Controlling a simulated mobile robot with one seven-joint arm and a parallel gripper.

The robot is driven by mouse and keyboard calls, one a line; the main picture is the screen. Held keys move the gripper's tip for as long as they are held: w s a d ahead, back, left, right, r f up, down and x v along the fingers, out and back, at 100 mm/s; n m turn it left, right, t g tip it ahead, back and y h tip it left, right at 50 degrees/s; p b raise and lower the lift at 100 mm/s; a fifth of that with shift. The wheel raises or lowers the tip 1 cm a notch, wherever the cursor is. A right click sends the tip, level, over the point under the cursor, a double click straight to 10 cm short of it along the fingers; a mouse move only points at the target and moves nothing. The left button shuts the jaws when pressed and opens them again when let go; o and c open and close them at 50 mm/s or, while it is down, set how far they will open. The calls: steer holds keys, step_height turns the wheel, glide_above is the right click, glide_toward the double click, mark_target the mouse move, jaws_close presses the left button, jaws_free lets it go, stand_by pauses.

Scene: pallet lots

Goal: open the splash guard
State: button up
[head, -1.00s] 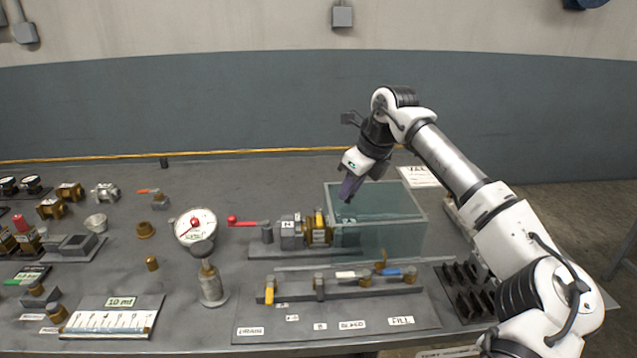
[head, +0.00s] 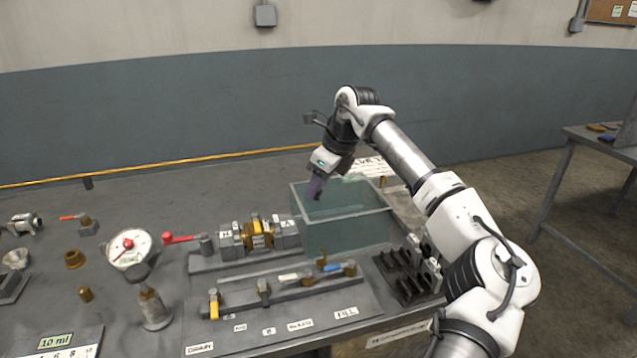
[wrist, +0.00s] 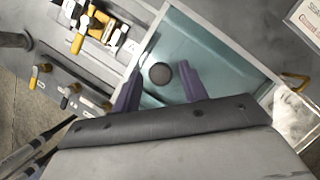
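The splash guard (head: 350,232) is a clear, greenish box with pale edges, standing at the right end of the valve assembly (head: 252,236). In the wrist view its pale-framed top (wrist: 215,55) fills the middle. A round dark knob (wrist: 160,73) shows against it. My gripper (head: 315,187) points down at the guard's upper left part. In the wrist view its two purple fingers (wrist: 160,85) are apart, with the knob seen between their tips and gaps on both sides. I cannot tell how high the tips are above the knob.
A manifold with coloured levers (head: 280,287) lies in front of the guard. A dark rack (head: 408,276) stands at its front right, near the bench edge. A red-handled valve (head: 190,240) and a dial gauge (head: 130,250) are to the left. A white sign (head: 372,167) lies behind.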

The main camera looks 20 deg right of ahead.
steer(key=shift+o, duration=0.2)
steer(key=b+v, duration=0.1)
steer(key=v, duration=1.2)
steer(key=shift+r, duration=0.35)
steer(key=shift+s+d, duration=0.15)
steer(key=shift+s, duration=0.05)
